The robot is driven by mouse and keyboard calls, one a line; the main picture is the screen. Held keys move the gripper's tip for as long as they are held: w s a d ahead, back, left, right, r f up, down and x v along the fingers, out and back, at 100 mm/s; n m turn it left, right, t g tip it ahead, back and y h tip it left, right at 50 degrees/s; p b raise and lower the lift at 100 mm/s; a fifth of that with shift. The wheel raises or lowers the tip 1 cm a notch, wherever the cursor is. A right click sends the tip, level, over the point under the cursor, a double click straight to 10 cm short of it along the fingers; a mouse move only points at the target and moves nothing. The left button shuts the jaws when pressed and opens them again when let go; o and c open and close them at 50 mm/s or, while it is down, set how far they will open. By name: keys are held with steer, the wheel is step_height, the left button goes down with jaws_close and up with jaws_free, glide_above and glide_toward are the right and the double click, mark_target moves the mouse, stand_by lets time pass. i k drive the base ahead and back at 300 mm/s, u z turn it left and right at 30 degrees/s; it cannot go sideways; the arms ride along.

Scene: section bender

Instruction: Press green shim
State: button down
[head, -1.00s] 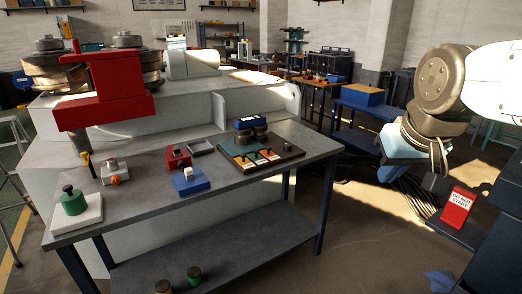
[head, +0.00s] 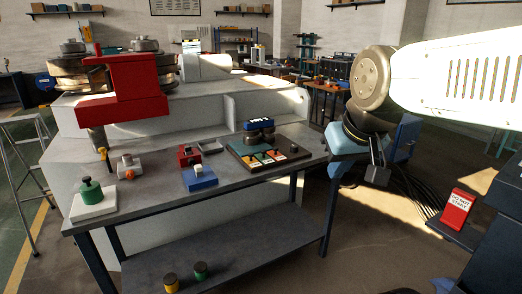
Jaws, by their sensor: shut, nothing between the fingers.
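A dark board (head: 291,157) on the right part of the workbench holds small coloured tiles with dark knobs. One tile looks green (head: 264,158), between orange or yellow ones; I cannot tell for sure that it is the shim. A green knobbed cylinder (head: 91,191) stands on a white block at the bench's left end. My gripper (head: 377,177) hangs to the right of the bench, apart from the board and the tiles. It is shut and empty, small and dark in the picture.
A red sign (head: 457,209) stands at right.

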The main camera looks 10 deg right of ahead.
mark_target(263, 157)
steer(key=u, duration=0.1)
steer(key=i, duration=1)
steer(key=z, duration=0.1)
